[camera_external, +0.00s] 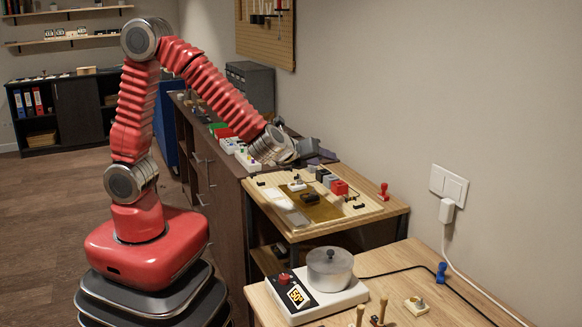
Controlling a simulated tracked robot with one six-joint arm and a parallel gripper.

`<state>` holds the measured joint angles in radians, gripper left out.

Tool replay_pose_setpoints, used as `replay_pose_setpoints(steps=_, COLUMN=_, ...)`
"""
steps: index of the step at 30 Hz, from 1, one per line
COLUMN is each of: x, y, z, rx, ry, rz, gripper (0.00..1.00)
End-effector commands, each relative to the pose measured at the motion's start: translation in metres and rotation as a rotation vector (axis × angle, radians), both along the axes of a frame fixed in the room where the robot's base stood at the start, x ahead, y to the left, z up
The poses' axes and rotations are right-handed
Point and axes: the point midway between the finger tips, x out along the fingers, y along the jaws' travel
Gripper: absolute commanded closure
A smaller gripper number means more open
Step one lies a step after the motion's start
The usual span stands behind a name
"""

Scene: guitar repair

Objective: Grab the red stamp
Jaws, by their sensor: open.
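The red stamp (384,191) stands upright near the right end of the wooden worktop (385,212), close to the wall. It has a knob-like handle over a wider base. My gripper (312,150) is above the far left part of the worktop, to the left of the stamp and well apart from it. Its jaws are open and small in this view. I see nothing held between them.

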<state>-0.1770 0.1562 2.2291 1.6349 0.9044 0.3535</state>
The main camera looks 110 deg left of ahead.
Motion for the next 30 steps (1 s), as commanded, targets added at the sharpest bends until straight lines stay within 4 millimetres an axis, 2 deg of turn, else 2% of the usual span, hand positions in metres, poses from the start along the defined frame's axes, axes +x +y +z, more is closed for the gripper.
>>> replay_pose_setpoints(steps=9, x=0.066, y=0.019, z=-0.048, rx=0.226, ry=0.253, rz=-0.270, gripper=0.60)
replay_pose_setpoints(steps=13, x=0.085, y=0.020, z=-0.065, rx=0.291, ry=0.327, rz=-0.359, gripper=0.60)
replay_pose_setpoints(steps=18, x=0.095, y=0.019, z=-0.074, rx=0.325, ry=0.361, rz=-0.409, gripper=0.60)
replay_pose_setpoints(steps=30, x=0.098, y=0.023, z=-0.075, rx=0.326, ry=0.362, rz=-0.409, gripper=0.60)
